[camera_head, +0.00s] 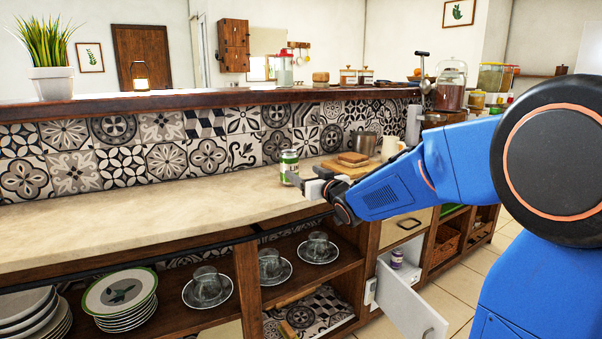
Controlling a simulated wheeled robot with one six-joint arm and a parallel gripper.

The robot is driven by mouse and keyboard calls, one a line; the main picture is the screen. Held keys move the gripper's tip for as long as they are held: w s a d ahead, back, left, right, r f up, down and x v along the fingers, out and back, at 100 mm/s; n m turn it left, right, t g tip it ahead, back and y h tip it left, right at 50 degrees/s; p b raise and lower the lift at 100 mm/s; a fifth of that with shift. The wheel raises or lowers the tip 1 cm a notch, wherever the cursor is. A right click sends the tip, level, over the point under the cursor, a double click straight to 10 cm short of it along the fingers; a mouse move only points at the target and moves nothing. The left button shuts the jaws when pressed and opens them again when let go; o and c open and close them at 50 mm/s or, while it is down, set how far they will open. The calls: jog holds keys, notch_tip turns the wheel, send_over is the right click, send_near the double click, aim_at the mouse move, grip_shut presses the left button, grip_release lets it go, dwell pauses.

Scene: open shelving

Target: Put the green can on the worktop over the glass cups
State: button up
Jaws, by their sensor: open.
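The green can (289,165), green and white, stands upright on the beige worktop (150,205), near the tiled back wall. My gripper (298,182) is just in front of and slightly right of the can. It is open, with its fingers close to the can's lower part; I cannot tell whether they touch it.
Plates (121,294) are stacked on the shelf below. A white drawer or door (408,300) stands open below my arm. The worktop's left side is bare.

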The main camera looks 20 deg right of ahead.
jog(key=shift+s+d, duration=0.15)
jog(key=shift+s, duration=0.15)
jog(key=shift+s+d+h, duration=0.15)
jog(key=shift+s+h, duration=0.2)
jog(key=shift+h, duration=0.05)
jog(key=s+d+f+m+g+h, duration=0.1)
jog(key=s+f+g, duration=0.3)
jog(key=s, duration=1.1)
jog(key=s+d+f+m+g+h, duration=0.1)
jog(key=s+f+g, duration=0.3)
jog(key=s, duration=1.1)
jog(key=s+d+f+g+h, duration=0.1)
jog(key=s+f+g, duration=0.3)
jog(key=s+f, duration=0.5)
jog(key=s+d, duration=0.1)
jog(key=s, duration=0.5)
jog(key=shift+s+f+m+g+h, duration=0.25)
jog(key=shift+s+m+g+h, duration=0.05)
jog(key=shift+m, duration=0.1)
jog(key=shift+d, duration=0.1)
